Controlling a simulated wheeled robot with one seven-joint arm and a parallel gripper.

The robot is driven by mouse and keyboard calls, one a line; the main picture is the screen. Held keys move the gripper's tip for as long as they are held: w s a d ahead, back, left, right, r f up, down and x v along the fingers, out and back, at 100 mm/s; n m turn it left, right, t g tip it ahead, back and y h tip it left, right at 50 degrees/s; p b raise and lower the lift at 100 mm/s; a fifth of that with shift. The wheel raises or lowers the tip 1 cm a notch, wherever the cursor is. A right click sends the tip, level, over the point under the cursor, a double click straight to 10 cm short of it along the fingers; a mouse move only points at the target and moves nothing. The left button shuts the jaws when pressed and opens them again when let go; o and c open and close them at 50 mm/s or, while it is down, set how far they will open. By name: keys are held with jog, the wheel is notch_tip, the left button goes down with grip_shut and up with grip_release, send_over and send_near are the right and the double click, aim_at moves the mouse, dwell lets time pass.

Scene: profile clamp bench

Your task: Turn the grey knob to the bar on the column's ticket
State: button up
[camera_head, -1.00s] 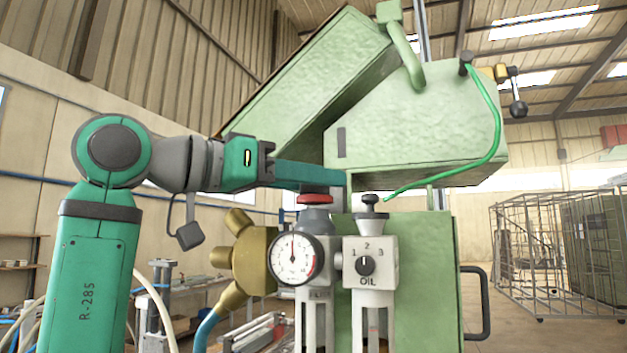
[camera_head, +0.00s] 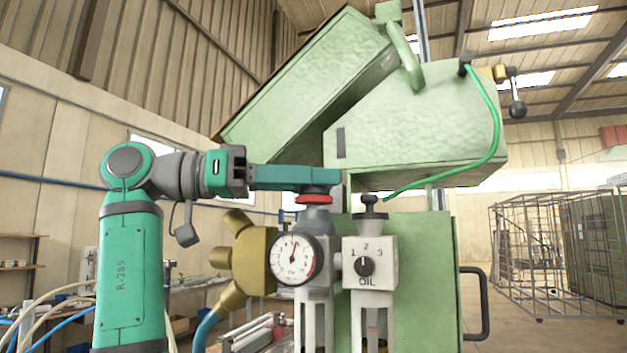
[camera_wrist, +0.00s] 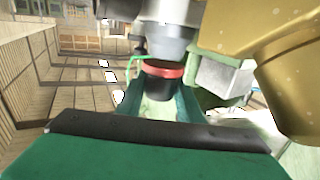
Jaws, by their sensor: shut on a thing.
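The grey knob (camera_wrist: 158,88) shows dark between my fingers in the wrist view, beside a red ring (camera_wrist: 165,68). In the head view it is mostly hidden by the fingers, and the red ring (camera_head: 314,199) shows just below them, above a grey regulator body (camera_head: 316,222). My gripper (camera_head: 322,178) lies level across the knob from the left and is shut on it. Below, a round white gauge (camera_head: 293,259) has its needle near the top, leaning slightly right. I cannot make out the column's ticket.
An oil unit (camera_head: 368,262) with a black dial stands right of the gauge. A brass fitting (camera_head: 245,262) is close on the left. A green hose (camera_head: 492,125) hangs at right.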

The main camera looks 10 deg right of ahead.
jog(key=shift+w, duration=0.1)
jog(key=o, duration=1.1)
jog(key=shift+w, duration=0.15)
jog(key=shift+a, duration=0.35)
jog(key=a, duration=1)
jog(key=shift+w+a, duration=0.3)
jog(key=shift+w, duration=0.05)
jog(key=shift+w+d, duration=0.1)
jog(key=shift+w, duration=0.05)
